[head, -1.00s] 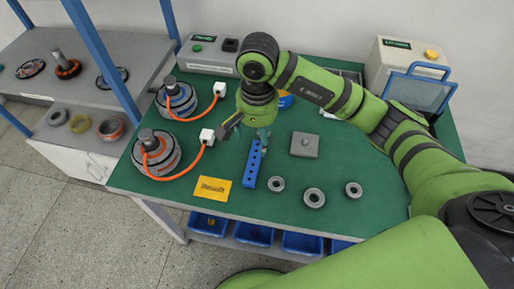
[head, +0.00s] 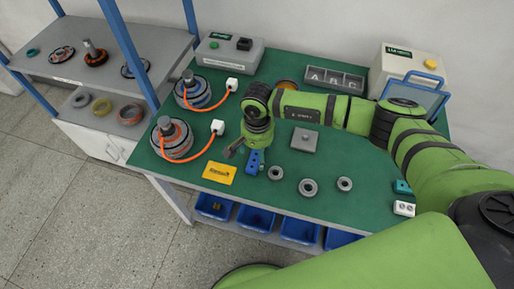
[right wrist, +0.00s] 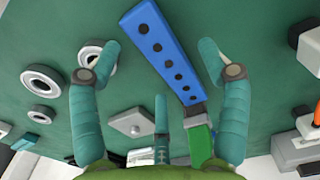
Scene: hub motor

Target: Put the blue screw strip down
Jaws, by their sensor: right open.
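The blue screw strip (head: 256,163), a bar with a row of dark holes, lies on the green table top, partly hidden under my right gripper in the head view. My right gripper (head: 245,152) is low over the strip's far part. In the right wrist view the strip (right wrist: 160,48) runs slanted between the spread fingers of the open gripper (right wrist: 160,72), with visible gaps on both sides. A grey and green piece (right wrist: 200,140) shows at the strip's near end; I cannot tell what it is. My left gripper is not in view.
Two motor hubs (head: 172,140) with orange cables stand left of the strip. A yellow card (head: 220,173) lies close by at left. Several grey rings (head: 308,187) and a grey square block (head: 304,140) lie to the right. A lettered tray (head: 330,79) stands behind.

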